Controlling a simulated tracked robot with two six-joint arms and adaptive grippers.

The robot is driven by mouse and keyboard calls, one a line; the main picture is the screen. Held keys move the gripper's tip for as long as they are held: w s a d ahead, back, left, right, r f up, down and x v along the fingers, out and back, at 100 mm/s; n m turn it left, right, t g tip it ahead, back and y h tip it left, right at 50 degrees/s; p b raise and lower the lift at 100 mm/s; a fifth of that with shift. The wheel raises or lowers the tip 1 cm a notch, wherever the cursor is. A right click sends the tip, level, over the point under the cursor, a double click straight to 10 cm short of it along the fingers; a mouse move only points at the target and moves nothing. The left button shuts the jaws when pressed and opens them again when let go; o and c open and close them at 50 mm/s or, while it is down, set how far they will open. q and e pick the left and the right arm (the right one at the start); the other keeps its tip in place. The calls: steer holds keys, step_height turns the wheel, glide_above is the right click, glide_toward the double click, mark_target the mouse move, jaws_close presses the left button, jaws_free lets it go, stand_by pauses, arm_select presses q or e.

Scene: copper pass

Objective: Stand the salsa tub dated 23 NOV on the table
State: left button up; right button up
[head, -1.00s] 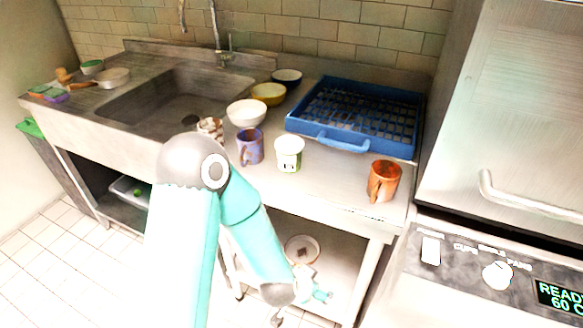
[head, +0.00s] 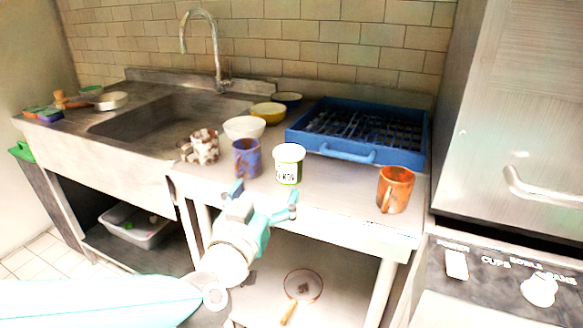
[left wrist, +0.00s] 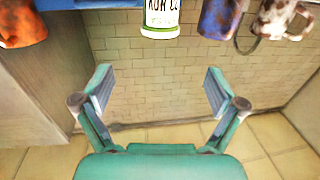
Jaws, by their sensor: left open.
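The salsa tub (head: 289,165), white with a green band and a dark-lettered label, stands upright on the steel counter (head: 335,190) near its front edge. In the left wrist view the tub (left wrist: 160,18) shows upside down at the top edge, partly cut off; its label seems to read NOV with a number I cannot read surely. My left gripper (head: 264,197) is open and empty, in front of the counter, below and left of the tub, apart from it. Its two fingers (left wrist: 158,86) show spread in the left wrist view. My right gripper is out of view.
A blue mug (head: 247,158) stands just left of the tub, with a spotted mug (head: 205,147) beyond it. An orange mug (head: 395,190) stands to the right. A blue rack (head: 345,152) and bowls (head: 244,128) lie behind. A plate (head: 303,285) is on the lower shelf.

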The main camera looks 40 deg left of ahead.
arm_select(q)
steer(key=p, duration=0.5)
glide_toward(289, 151)
steer(key=x, duration=0.4)
steer(key=shift+f+b, duration=0.35)
steer(key=shift+f, duration=0.05)
steer(key=shift+p+x, duration=0.4)
steer(key=shift+x, duration=2.75)
steer(key=shift+c, duration=0.3)
steer(key=c, duration=1.4)
steer(key=shift+o, duration=0.2)
steer(key=shift+r, duration=0.1)
